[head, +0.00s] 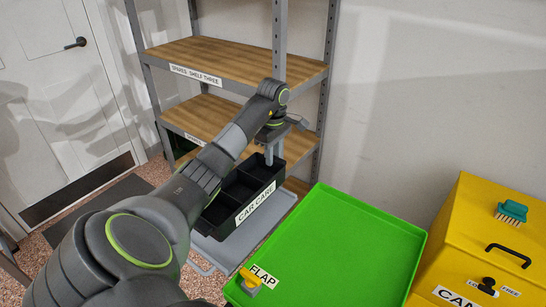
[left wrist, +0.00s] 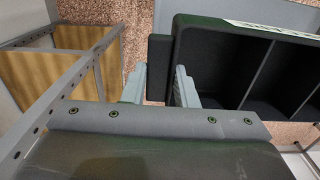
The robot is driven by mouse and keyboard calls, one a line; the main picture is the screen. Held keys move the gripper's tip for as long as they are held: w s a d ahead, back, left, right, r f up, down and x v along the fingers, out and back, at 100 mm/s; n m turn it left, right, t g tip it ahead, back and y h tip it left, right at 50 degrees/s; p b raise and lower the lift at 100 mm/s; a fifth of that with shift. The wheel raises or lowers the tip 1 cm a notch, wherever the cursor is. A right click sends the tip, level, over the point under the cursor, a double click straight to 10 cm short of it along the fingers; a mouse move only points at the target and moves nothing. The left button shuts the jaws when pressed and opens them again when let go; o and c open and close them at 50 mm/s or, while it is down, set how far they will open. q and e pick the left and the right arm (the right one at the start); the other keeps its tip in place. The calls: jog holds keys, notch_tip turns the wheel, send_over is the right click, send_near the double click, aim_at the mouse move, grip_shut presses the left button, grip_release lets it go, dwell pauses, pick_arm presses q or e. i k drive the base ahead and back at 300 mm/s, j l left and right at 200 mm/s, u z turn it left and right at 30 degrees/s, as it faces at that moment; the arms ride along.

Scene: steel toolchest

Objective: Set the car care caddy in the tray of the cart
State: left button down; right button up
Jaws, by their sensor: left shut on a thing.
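The car care caddy (head: 238,217) is a black open box with dividers and a white CAR CARE label. My left gripper (head: 269,158) is shut on its far end in the head view. In the left wrist view, the fingers (left wrist: 160,88) close on a dark upright part at the end of the caddy (left wrist: 225,60). The compartments that show look empty. A grey tray (head: 262,232), apparently the cart's, shows under and beside the caddy. I cannot tell whether the caddy touches it. My right gripper does not show.
A large green tray-like panel (head: 330,245) with a rim, a FLAP label and a yellow latch (head: 249,279) lies right of the caddy. A shelf rack (head: 235,62) stands behind.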

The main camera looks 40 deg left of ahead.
aim_at(333, 255)
jog(key=l+u, duration=0.15)
jog(key=l, duration=0.15)
jog(key=k+l+u, duration=0.1)
jog(key=i+l+u, duration=0.2)
jog(key=l, duration=0.2)
jog(key=l+u, duration=0.2)
jog(key=l, duration=0.2)
jog(key=i+l+u, duration=0.2)
jog(key=l, duration=0.25)
jog(key=i+l+u, duration=0.1)
